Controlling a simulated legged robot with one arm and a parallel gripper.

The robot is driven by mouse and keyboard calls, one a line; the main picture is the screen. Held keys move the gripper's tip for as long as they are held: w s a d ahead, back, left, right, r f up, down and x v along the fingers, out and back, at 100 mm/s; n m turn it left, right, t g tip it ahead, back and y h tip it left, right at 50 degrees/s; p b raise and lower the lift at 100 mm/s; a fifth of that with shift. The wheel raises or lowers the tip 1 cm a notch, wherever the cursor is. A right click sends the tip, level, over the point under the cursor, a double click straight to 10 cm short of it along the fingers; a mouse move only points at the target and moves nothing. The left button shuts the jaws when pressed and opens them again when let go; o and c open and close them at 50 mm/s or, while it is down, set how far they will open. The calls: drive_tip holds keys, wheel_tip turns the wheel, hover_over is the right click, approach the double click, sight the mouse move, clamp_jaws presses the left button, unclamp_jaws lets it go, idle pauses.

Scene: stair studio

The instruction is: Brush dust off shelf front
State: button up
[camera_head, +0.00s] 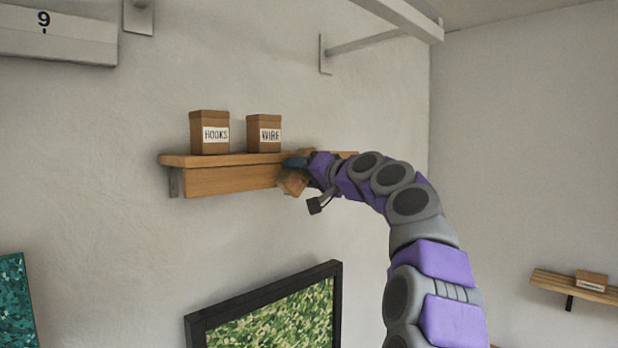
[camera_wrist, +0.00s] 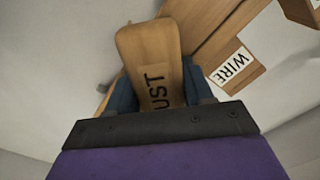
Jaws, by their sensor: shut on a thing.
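The wooden shelf (camera_head: 228,180) is fixed to the wall, with a thin top board and a plain front face below it. My gripper (camera_head: 294,164) is at the right part of the shelf front, its blue fingers shut on a wooden brush (camera_head: 293,184). In the wrist view the brush (camera_wrist: 152,50) sits between the blue fingers, its visible label reading "UST". The shelf (camera_wrist: 205,30) lies just beyond it there. The bristles are hidden, and I cannot tell whether the brush touches the shelf. No dust can be made out.
A HOOKS box (camera_head: 209,133) and a WIRE box (camera_head: 264,134) stand on the shelf, the WIRE box close to my gripper. A framed green picture (camera_head: 275,312) hangs below. A beam (camera_head: 400,18) on a bracket runs above. Another small shelf (camera_head: 575,286) is at right.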

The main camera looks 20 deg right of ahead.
drive_tip(key=shift+s, duration=0.1)
idle(0.3)
drive_tip(key=shift+b+v, duration=1.05)
drive_tip(key=shift+v, duration=1.9)
drive_tip(key=b+v, duration=0.1)
drive_tip(key=v, duration=0.1)
drive_tip(key=shift+s+d, duration=0.15)
drive_tip(key=shift+s, duration=0.2)
